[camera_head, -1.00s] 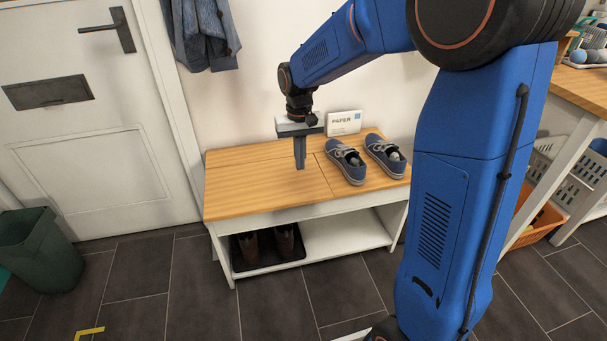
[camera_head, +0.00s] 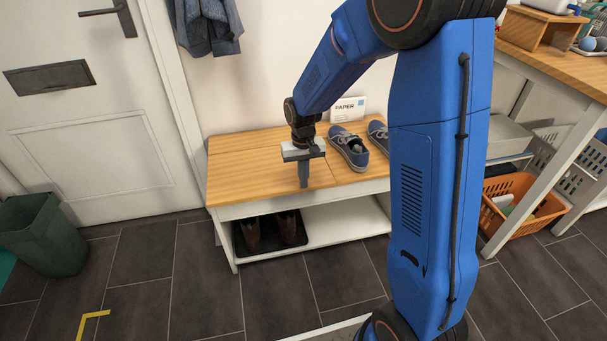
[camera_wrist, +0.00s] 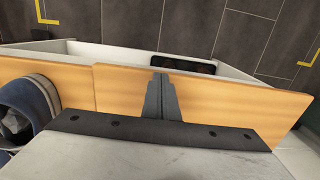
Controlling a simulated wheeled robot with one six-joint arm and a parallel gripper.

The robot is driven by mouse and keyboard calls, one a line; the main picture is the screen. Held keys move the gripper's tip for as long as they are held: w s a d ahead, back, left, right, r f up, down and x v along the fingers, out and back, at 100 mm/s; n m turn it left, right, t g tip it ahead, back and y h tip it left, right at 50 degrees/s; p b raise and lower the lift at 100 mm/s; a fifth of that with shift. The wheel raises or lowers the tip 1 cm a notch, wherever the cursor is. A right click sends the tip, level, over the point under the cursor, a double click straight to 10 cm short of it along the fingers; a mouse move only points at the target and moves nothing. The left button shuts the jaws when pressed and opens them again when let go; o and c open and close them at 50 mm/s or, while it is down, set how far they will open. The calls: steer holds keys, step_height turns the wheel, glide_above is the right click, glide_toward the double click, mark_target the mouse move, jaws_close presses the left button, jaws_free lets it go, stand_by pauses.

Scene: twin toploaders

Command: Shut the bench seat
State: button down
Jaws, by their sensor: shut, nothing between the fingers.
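The bench has a wooden top over a white frame. Its left seat panel (camera_head: 245,165) lies flat or nearly flat, split by a seam from the right part, where the shoes stand. In the wrist view the panel (camera_wrist: 225,100) shows a small step at the seam; I cannot tell whether a slight gap remains under it. My gripper (camera_head: 303,187) points down, shut and empty, with its fingertips at the panel's front part near the seam. The closed fingers (camera_wrist: 160,80) also show in the wrist view. Whether they touch the wood is unclear.
Boots on a dark tray (camera_head: 268,243) sit on the lower shelf. A green bin (camera_head: 42,235) stands left; an orange basket (camera_head: 523,208) is right. Floor before the bench is clear.

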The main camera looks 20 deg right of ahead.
stand_by(0.3)
steer(key=shift+s+f, duration=0.2)
steer(key=shift+f, duration=0.7)
steer(key=shift+s+f, duration=0.35)
steer(key=shift+f, duration=0.1)
steer(key=shift+r, duration=0.1)
steer(key=shift+w+r, duration=0.15)
steer(key=shift+r, duration=0.1)
step_height(320, 180, up, 15)
steer(key=shift+w+f, duration=0.15)
